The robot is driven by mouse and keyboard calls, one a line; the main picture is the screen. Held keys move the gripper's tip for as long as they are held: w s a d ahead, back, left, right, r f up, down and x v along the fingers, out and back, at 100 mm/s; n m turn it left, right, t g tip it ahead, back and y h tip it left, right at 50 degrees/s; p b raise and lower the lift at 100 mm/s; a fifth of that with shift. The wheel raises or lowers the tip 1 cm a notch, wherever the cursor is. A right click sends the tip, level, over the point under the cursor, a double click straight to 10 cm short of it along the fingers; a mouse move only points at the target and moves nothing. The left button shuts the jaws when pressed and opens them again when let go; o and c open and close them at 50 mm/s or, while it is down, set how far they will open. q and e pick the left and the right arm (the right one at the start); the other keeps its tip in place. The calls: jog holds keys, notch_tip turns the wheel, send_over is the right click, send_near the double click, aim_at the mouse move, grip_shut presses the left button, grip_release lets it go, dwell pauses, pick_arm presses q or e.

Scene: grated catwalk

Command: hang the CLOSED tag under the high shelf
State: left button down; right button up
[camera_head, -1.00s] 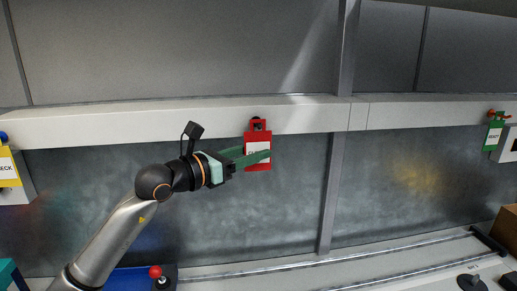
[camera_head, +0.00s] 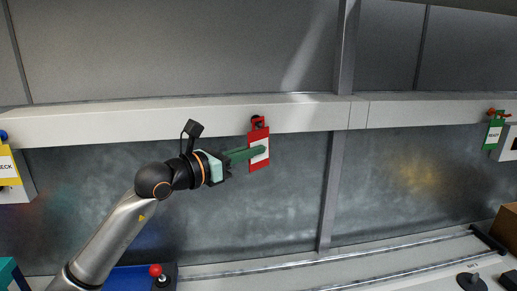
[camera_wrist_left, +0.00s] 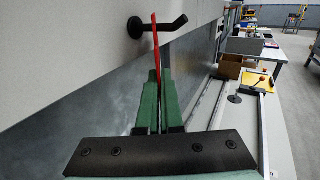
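The red tag (camera_head: 259,163) with a white label is at the front of the long pale shelf edge, in the middle of the head view. In the left wrist view the tag (camera_wrist_left: 156,45) is edge-on between the fingertips (camera_wrist_left: 158,88). A black hook (camera_wrist_left: 172,25) shows on both sides of its upper part. I cannot tell for sure whether the hook passes through the tag's hole. My right gripper is not in view.
A yellow tag (camera_head: 9,170) hangs at the far left and a green tag (camera_head: 494,134) at the far right. A post (camera_head: 332,190) stands right of the red tag. A rail (camera_head: 380,250) and a red-knobbed lever (camera_head: 156,271) are below.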

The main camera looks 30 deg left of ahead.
pick_arm(q)
jog(key=shift+r, duration=0.35)
jog(key=shift+s+d, duration=0.1)
dwell(0.3)
jog(key=shift+s+d, duration=0.4)
jog(key=shift+s, duration=0.15)
jog(key=shift+s+d+r, duration=0.1)
jog(key=shift+s, duration=0.05)
dwell(0.3)
jog(key=shift+s+d+r, duration=0.3)
jog(key=shift+s+d, duration=0.1)
jog(key=shift+s, duration=0.15)
jog(key=shift+s+d+r, duration=0.1)
jog(key=shift+s, duration=0.05)
jog(key=shift+s+d, duration=0.2)
jog(key=shift+s+d+b, duration=0.15)
jog(key=shift+s+d, duration=0.4)
jog(key=shift+s, duration=0.2)
jog(key=shift+s+d+b, duration=0.15)
jog(key=shift+s+d, duration=0.4)
jog(key=shift+s, duration=0.2)
jog(key=shift+s+d, duration=0.1)
